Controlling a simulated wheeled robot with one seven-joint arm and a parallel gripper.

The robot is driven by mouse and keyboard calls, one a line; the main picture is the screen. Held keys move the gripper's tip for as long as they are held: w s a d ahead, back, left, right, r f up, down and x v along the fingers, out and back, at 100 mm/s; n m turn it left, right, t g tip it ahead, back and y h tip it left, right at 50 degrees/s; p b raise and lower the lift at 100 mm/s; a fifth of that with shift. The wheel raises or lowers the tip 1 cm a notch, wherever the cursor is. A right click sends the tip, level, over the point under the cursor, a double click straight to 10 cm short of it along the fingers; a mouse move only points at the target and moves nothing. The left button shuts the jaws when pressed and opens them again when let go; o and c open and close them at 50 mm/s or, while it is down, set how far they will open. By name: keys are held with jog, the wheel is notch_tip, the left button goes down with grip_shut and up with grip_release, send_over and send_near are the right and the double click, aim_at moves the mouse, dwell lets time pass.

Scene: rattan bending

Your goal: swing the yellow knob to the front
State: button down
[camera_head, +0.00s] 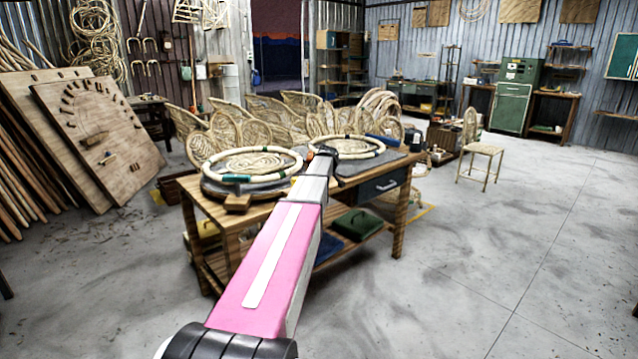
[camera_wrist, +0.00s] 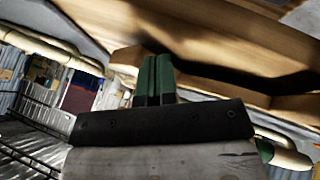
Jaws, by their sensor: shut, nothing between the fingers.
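My gripper (camera_head: 325,151) is over the wooden workbench (camera_head: 235,226), between two pale rings lying on round plates. In the wrist view its two green fingers (camera_wrist: 156,78) are together with nothing between them. They are close to a blurred brown wooden surface; I cannot tell whether they touch it. A small orange-yellow spot (camera_head: 310,157) shows beside my gripper in the head view, too small to identify. My arm hides part of the bench top.
The left ring (camera_head: 252,165) and right ring (camera_head: 345,147) have coloured bands. Rattan frames crowd behind the bench. The floor at right is open around a chair (camera_head: 481,150).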

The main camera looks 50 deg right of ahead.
jog(key=shift+w+d, duration=0.2)
jog(key=shift+d, duration=0.4)
jog(key=shift+a, duration=0.1)
